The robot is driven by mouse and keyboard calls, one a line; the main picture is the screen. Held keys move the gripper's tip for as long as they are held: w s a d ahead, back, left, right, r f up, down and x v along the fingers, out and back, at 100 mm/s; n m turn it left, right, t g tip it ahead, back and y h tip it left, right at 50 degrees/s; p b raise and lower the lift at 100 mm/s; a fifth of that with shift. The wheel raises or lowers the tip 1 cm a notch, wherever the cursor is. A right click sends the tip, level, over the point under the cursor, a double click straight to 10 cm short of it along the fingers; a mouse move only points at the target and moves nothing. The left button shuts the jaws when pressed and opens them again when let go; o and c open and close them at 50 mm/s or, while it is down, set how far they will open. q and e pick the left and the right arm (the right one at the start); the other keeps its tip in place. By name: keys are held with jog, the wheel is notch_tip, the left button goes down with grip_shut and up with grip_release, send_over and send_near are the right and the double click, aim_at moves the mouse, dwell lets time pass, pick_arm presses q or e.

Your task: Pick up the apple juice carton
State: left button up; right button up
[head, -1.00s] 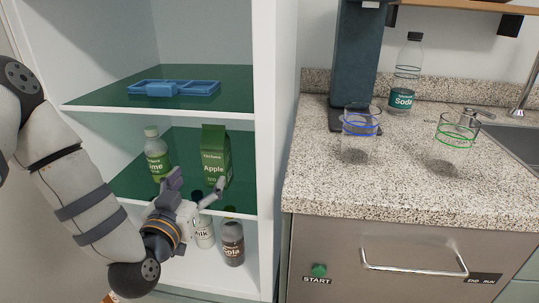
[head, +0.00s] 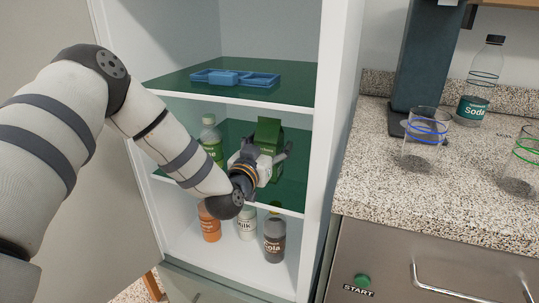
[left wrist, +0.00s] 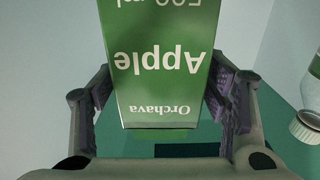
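The green apple juice carton (head: 269,130) stands upright on the middle shelf of the open cabinet, its lower part hidden by my gripper. My left gripper (head: 263,157) is at the front of the carton. In the left wrist view the carton (left wrist: 160,60) shows upside down, its "Apple" label facing the camera. It lies between the two fingers of the left gripper (left wrist: 165,95), one on each side. The fingers are spread wide and very close to the carton's sides; firm contact is not clear. My right gripper is not in view.
A green-labelled bottle (head: 211,140) stands left of the carton on the same shelf. A blue tray (head: 235,79) lies on the shelf above. Orange (head: 210,224), milk (head: 247,226) and cola (head: 274,240) bottles stand below. The cabinet's right wall (head: 333,130) is close by.

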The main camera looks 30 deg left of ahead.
pick_arm(q)
jog(key=c, duration=1.3)
jog(key=shift+o, duration=0.2)
jog(key=shift+r, duration=0.15)
